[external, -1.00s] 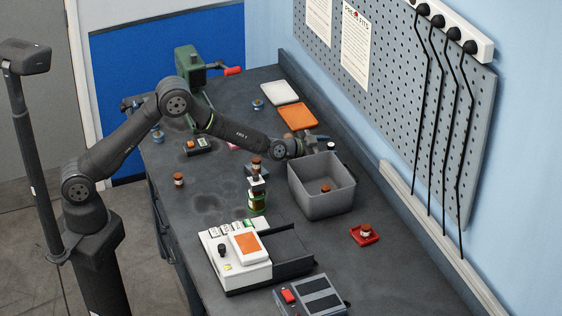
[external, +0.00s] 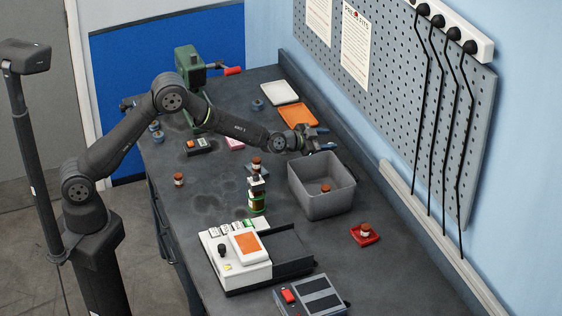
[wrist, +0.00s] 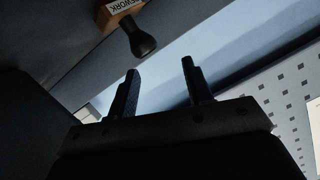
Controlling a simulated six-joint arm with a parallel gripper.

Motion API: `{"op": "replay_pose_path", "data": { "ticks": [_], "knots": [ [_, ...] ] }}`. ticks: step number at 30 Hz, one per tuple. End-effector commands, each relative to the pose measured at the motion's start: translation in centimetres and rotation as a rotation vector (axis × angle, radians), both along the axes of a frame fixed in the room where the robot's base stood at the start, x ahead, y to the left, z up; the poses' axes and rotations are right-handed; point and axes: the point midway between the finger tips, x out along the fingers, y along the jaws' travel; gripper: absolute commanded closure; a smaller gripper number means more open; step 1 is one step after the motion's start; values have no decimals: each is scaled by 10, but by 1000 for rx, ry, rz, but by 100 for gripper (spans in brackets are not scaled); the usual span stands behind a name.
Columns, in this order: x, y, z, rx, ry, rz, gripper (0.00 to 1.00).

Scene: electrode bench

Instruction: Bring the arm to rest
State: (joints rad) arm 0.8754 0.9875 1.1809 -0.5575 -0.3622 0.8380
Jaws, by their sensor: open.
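My gripper (external: 325,139) is in the external view, just behind the far edge of the grey bin and above the back of the bench. In the wrist view its two dark fingers (wrist: 158,90) stand apart with nothing between them. My arm reaches from the left across the bench, its elbow raised and its forearm sloping down to the gripper.
The grey bin (external: 320,205) holds a brown-topped piece. An orange tray (external: 297,116) and white tray (external: 279,93) lie behind. The pegboard wall (external: 395,100) rises on the right. A black-handled block (wrist: 143,40) shows in the wrist view.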

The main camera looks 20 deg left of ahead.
Motion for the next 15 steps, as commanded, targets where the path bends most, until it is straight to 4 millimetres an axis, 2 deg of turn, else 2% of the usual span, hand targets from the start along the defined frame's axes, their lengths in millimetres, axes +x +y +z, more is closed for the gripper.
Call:
{"op": "replay_pose_path", "data": {
  "ticks": [3, 5, 6, 15],
  "knots": [
    [0, 0, -24, 4, 2, -1, 54],
    [-2, 1, -33, 2, 2, -1, 54],
    [-7, 5, -24, -1, -3, -1, 54],
    [-40, 32, -11, 1, -1, 0, 54]
  ]
}}
